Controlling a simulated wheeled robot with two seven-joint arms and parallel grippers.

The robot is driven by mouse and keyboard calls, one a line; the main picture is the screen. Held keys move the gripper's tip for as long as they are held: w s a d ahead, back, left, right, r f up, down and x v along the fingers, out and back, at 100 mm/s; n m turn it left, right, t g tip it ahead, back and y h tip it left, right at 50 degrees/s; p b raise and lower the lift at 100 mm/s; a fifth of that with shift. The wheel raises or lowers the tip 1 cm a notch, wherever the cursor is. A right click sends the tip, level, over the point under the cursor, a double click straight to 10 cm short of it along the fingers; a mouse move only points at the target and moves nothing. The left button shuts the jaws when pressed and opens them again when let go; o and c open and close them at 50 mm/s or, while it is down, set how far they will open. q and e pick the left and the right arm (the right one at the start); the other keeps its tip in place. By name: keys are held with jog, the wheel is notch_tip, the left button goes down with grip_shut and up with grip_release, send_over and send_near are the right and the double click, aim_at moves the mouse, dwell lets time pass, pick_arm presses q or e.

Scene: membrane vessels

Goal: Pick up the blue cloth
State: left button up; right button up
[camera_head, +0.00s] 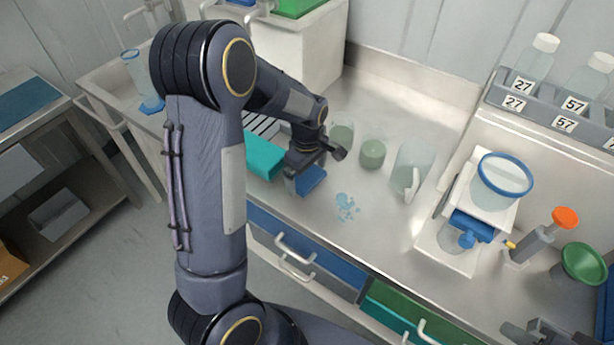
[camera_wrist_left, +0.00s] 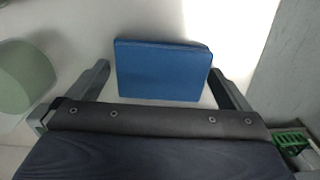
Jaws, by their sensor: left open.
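The blue cloth (camera_head: 312,180) is a flat, folded blue rectangle on the pale bench, near its front edge. In the left wrist view the blue cloth (camera_wrist_left: 163,72) lies between the two finger ends, with a narrow gap on each side. My left gripper (camera_head: 304,172) is open above the cloth and hides part of it in the head view; its fingers also show in the wrist view (camera_wrist_left: 158,68). What looks like my right gripper (camera_head: 540,333) is only partly in frame at the bottom right, and its jaws are unclear.
A teal block (camera_head: 264,161) lies left of the cloth. A green-filled jar (camera_head: 372,154) and a clear jug (camera_head: 410,172) stand behind and right. A blue spill (camera_head: 346,206) is on the bench to the right. Drawer handles (camera_head: 295,262) stick out below the front edge.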

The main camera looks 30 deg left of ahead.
aim_at(307, 175)
pick_arm(q)
jog(key=c, duration=0.7)
jog(key=shift+r, duration=0.5)
notch_tip(307, 175, up, 2)
jog(key=shift+r, duration=0.2)
jog(key=s+r, duration=0.1)
jog(key=r, duration=0.1)
jog(key=s+r, duration=0.1)
jog(key=s, duration=0.1)
jog(key=s+a+r, duration=0.1)
jog(key=r, duration=0.1)
jog(key=shift+s+r+b, duration=0.3)
jog(key=shift+s+r, duration=0.05)
jog(key=shift+s, duration=0.05)
jog(key=s+a+r, duration=0.2)
jog(key=s+r, duration=0.2)
jog(key=s, duration=0.5)
jog(key=shift+b, duration=0.4)
